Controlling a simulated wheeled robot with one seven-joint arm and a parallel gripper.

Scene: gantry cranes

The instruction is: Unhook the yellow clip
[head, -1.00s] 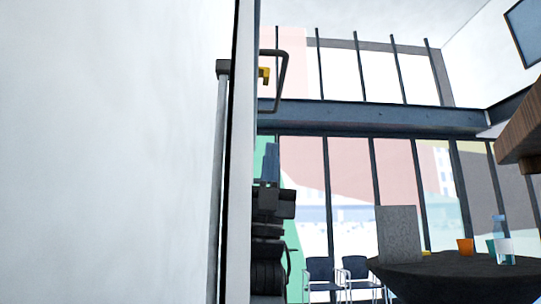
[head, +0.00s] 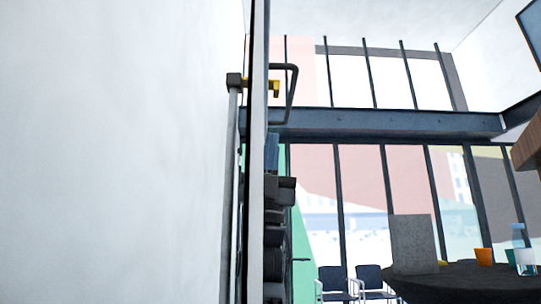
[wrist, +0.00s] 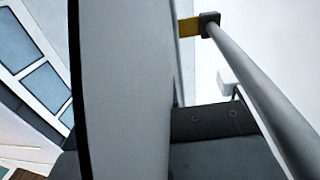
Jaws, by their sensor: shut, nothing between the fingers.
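The yellow clip (head: 274,87) shows in the head view at the top of a grey rod, beside the rod's dark cap (head: 234,80). A pale panel edge crosses in front of part of it. A dark bent bar (head: 293,85) is close to its right. In the wrist view the clip (wrist: 188,27) shows at the top, left of the cap. My gripper (head: 272,150) points up below the clip and apart from it, shut and empty. The panel edge partly covers it, and its fingertips cannot be made out in the wrist view.
A white panel (head: 120,150) fills the left of the head view, and its edge stands close to my arm. The grey rod (head: 230,180) runs down beside it. A dark round table (head: 460,280) and chairs (head: 368,278) are farther off at lower right.

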